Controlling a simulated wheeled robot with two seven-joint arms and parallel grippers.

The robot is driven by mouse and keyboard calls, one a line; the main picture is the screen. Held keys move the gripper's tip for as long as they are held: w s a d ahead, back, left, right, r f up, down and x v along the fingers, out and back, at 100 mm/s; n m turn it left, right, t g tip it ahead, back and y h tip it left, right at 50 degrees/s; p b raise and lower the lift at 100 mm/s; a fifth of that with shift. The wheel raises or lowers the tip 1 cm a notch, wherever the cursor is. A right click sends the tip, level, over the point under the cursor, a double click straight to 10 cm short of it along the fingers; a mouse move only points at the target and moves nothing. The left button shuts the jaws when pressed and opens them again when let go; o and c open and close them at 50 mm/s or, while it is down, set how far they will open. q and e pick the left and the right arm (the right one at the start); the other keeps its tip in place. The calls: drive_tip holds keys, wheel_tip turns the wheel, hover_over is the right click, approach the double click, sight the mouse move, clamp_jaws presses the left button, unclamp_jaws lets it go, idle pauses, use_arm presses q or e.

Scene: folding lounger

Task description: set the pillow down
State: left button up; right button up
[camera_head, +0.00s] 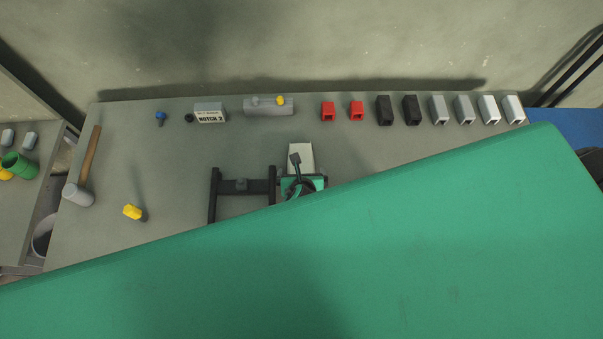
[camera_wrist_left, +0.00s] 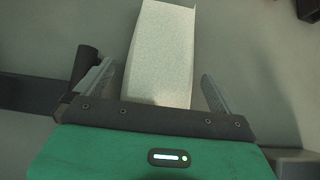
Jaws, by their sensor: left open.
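The pillow, which I take to be the pale, speckled block (camera_head: 301,154), lies on the grey bench just beyond my left gripper (camera_head: 302,180) in the head view. In the left wrist view the pillow (camera_wrist_left: 162,55) runs upward from between the two grey fingers of my left gripper (camera_wrist_left: 157,88). The fingers are open, with a narrow gap showing on each side of the pillow. The near end of the pillow is hidden by the gripper body. I cannot tell whether it rests fully on the bench. My right gripper is not in view.
A black frame (camera_head: 242,186) stands just left of the gripper. A block marked NOTCH 2 (camera_head: 210,113), a grey cylinder (camera_head: 268,107) and a row of red, black and grey blocks (camera_head: 411,109) line the back. A mallet (camera_head: 80,192) lies left. Large green surface hides the front.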

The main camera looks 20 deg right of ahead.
use_arm(q)
drive_tip(key=c, duration=1)
drive_tip(key=shift+c, duration=0.7)
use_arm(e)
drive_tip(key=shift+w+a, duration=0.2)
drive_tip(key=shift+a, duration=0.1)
use_arm(q)
wheel_tip(320, 180, up, 20)
drive_tip(key=b, duration=0.3)
drive_tip(key=w+a+f+n+y+b, duration=0.1)
drive_tip(key=w+a+f+b, duration=0.1)
drive_tip(key=a, duration=0.7)
drive_tip(key=w+a+f+n+b, duration=0.1)
drive_tip(key=a+f+b, duration=0.15)
drive_tip(key=a, duration=0.65)
drive_tip(key=a+r+b, duration=0.1)
drive_tip(key=a, duration=0.7)
drive_tip(key=a+r+n+y+b, duration=0.1)
drive_tip(key=a+r, duration=0.1)
drive_tip(key=a, duration=0.5)
drive_tip(key=shift+s+a+r, duration=0.25)
drive_tip(key=shift+s+a, duration=0.15)
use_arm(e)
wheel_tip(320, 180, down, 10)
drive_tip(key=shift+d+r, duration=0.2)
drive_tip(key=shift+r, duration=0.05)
